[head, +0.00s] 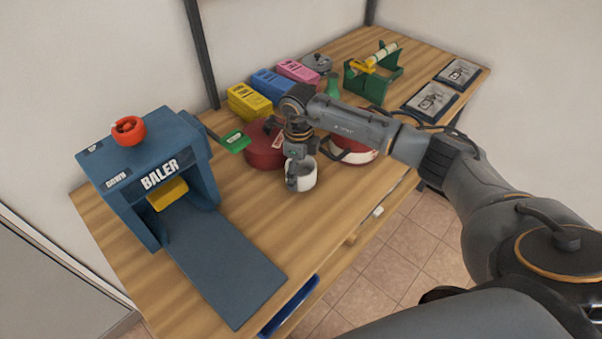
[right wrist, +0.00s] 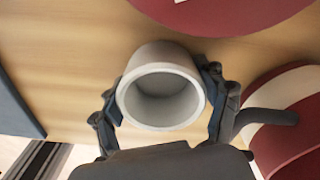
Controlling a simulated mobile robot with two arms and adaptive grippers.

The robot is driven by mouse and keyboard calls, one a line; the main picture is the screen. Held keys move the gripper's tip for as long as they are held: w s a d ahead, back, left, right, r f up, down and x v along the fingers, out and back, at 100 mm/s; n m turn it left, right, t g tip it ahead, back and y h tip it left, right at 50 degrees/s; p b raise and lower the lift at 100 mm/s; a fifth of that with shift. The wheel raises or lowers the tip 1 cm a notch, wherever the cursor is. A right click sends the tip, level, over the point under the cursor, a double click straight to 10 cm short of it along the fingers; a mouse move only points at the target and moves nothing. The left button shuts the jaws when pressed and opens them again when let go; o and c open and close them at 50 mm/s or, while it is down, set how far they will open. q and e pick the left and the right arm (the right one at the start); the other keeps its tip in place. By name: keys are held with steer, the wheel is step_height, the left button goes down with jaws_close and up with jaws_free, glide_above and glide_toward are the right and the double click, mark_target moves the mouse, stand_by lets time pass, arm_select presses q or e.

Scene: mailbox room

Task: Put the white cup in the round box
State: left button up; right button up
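The white cup (head: 306,176) is at the middle of the wooden table, by its front part. In the right wrist view the cup (right wrist: 160,97) shows its open mouth and empty inside. My right gripper (head: 297,178) has a finger on each side of the cup, and both pads appear to touch its wall. I cannot tell whether the cup rests on the table or is just above it. A dark red round box (head: 264,151) stands behind the cup, partly hidden by my arm. Another red and white round thing (head: 354,154) lies to its right. My left gripper is not in view.
A blue baler (head: 150,180) with a flat plate stands at the left. Yellow (head: 249,102), blue (head: 272,85) and pink (head: 298,72) boxes line the back. A green stand (head: 372,85) and two framed plates (head: 430,101) are farther right. Bare wood lies left of the cup.

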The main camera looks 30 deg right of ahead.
steer(key=shift+c, duration=0.6)
